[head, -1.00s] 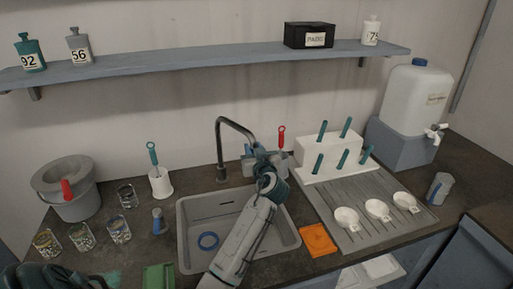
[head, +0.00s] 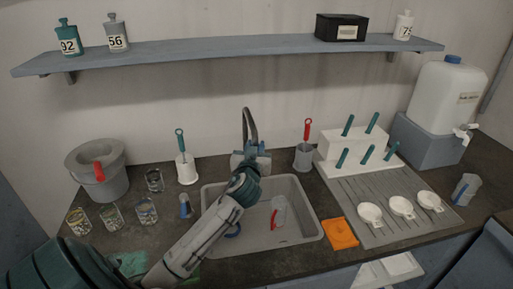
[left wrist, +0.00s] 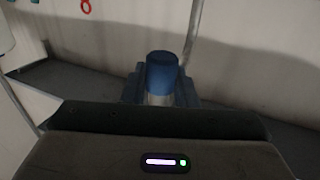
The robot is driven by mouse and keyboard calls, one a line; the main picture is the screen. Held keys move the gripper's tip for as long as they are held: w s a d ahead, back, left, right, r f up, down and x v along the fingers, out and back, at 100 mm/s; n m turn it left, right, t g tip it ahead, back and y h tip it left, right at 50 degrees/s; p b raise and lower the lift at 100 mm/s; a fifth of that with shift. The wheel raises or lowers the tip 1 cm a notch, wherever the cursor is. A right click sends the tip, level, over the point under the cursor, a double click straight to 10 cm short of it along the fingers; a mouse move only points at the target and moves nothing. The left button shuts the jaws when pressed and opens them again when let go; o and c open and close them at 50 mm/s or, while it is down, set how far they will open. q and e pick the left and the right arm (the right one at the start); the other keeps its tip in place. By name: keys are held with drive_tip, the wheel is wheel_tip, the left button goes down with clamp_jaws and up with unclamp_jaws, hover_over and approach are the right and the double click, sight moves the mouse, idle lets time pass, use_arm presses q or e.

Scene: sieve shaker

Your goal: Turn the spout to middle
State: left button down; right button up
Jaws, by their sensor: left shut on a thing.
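The dark grey arched spout (head: 246,122) rises behind the sink (head: 305,240) and now points forward over the sink, roughly straight towards me. My left gripper (head: 250,160) is shut at the spout's outer end and hides its tip in the head view. In the left wrist view a blue cylindrical end piece (left wrist: 162,72) with a paler part below it stands between the fingers of my left gripper (left wrist: 160,92). The spout's base is largely hidden behind the gripper. My right gripper is not in view.
In the sink lie a clear cup with a red handle (head: 279,213) and a blue ring (head: 233,231). A brush holder (head: 187,172) stands left of the spout, a grey cup (head: 303,158) right. The draining board (head: 400,228) is further right.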

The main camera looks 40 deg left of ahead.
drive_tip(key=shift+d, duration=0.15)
use_arm(q)
drive_tip(key=c, duration=1.2)
unclamp_jaws()
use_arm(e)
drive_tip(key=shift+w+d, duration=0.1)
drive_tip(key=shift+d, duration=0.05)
use_arm(q)
drive_tip(key=shift+s+d+f, duration=0.15)
drive_tip(key=shift+s+d, duration=0.1)
drive_tip(key=shift+s, duration=0.15)
drive_tip(key=b+v, duration=0.3)
drive_tip(key=v, duration=0.6)
drive_tip(key=shift+s+d, duration=0.15)
drive_tip(key=shift+s, duration=0.15)
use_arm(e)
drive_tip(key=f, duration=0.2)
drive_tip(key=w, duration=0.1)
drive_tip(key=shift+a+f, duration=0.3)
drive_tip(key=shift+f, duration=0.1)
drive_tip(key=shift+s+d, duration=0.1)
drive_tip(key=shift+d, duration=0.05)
